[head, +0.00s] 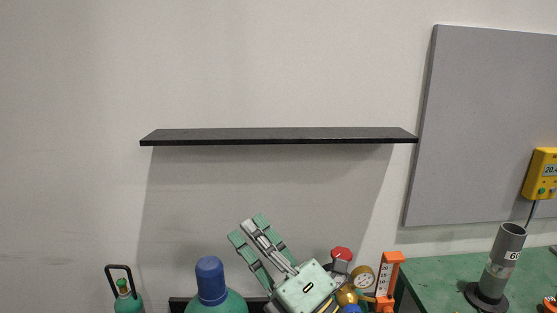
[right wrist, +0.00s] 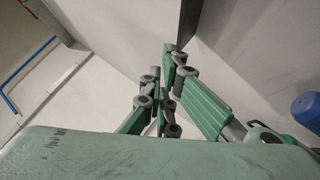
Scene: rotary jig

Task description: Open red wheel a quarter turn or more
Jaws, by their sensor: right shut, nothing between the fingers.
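The red wheel (head: 342,254) shows low in the head view, on top of a fitting beside a round gauge (head: 363,277). How far it is turned is too small to tell. My right gripper (head: 250,229) is shut and empty, its green-and-grey fingers pointing up and left. Its palm is just left of the wheel in the picture and hides part of what lies below. The fingers are apart from the wheel. In the right wrist view the fingers (right wrist: 164,88) show against bare wall and floor; the wheel is not seen there. My left gripper is not in view.
A green cylinder with a blue cap (head: 210,280) stands left of my right gripper; a smaller green cylinder (head: 128,302) is further left. An orange stand (head: 388,279) is right of the gauge. A green table (head: 440,275) bears a grey tube (head: 502,258). A black shelf (head: 280,136) hangs above.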

